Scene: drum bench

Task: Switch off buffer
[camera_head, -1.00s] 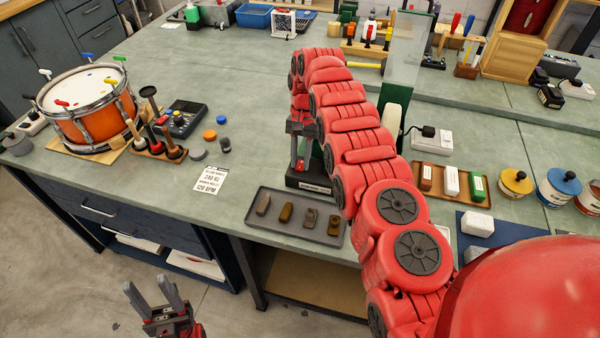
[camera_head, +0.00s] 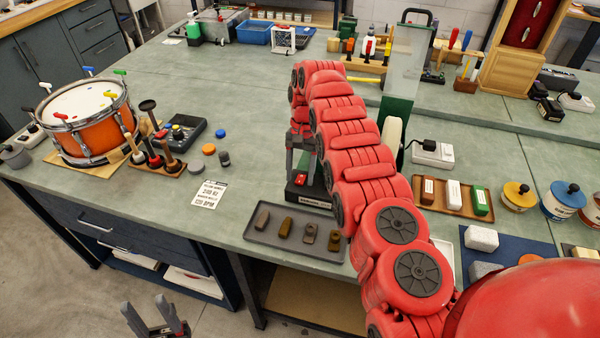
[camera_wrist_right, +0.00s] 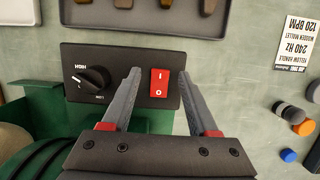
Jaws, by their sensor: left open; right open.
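The buffer has a green body (camera_wrist_right: 52,105), a pale wheel (camera_head: 393,135) and a black control panel (camera_head: 308,195). In the right wrist view the panel carries a black knob (camera_wrist_right: 93,79) and a red rocker switch (camera_wrist_right: 159,83) marked I and O. I cannot tell which side of the rocker is pressed in. My right gripper (camera_wrist_right: 159,76) is open and empty over the panel, one finger on each side of the switch. In the head view my right arm hides part of the buffer. My left gripper (camera_head: 150,307) is open and empty, low in front of the bench.
A grey tray (camera_head: 262,236) with several small blocks lies at the bench's front edge beside the panel. A printed card (camera_head: 208,194), mallets on a wooden stand (camera_head: 165,166) and an orange drum (camera_head: 90,139) are further left. A white power adapter (camera_head: 433,155) stands right of the buffer.

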